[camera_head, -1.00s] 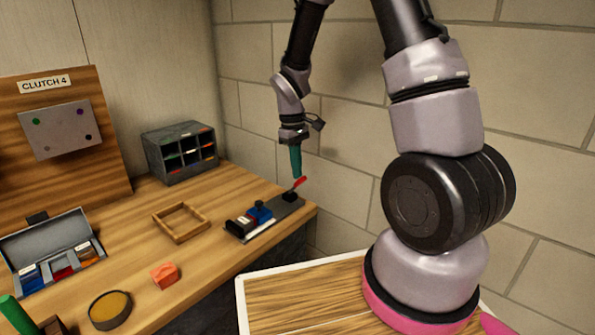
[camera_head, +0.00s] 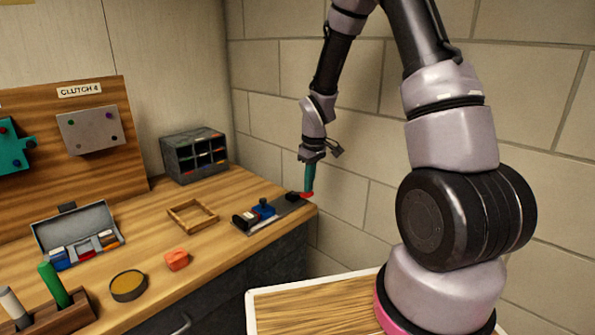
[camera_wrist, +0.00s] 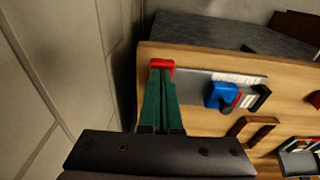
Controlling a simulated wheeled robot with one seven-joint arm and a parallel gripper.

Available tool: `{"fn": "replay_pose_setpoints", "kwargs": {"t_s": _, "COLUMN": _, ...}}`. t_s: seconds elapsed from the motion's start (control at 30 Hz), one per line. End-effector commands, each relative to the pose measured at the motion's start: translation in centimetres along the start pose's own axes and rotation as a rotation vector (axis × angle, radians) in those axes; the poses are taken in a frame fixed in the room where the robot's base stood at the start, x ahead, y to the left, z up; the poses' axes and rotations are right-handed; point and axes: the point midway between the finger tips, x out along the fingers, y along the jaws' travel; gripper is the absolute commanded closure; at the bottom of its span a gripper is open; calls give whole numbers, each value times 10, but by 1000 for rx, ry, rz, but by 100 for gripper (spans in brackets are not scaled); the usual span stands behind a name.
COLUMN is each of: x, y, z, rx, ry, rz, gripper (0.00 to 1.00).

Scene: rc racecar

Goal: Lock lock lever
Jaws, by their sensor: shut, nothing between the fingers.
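The red lock lever (camera_head: 306,195) is at the right end of a grey metal fixture (camera_head: 284,208) near the bench's right corner. It lies low, close to the plate. My gripper (camera_head: 309,190) points down with its green fingers shut and empty, and its tips are at the lever. In the wrist view, the shut fingers (camera_wrist: 160,78) reach the red lever end (camera_wrist: 162,64) and seem to touch it. A blue block (camera_wrist: 220,95) and a black-and-white part (camera_wrist: 257,97) sit farther along the fixture.

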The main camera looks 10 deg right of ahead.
Motion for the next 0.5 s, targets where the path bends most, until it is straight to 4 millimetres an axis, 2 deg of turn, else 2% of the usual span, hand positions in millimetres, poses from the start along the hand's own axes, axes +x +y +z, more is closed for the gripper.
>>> {"fn": "replay_pose_setpoints", "kwargs": {"t_s": 0.5, "x": -1, "y": 0, "z": -14, "rx": 0, "ry": -1, "rz": 0, "gripper": 100}}
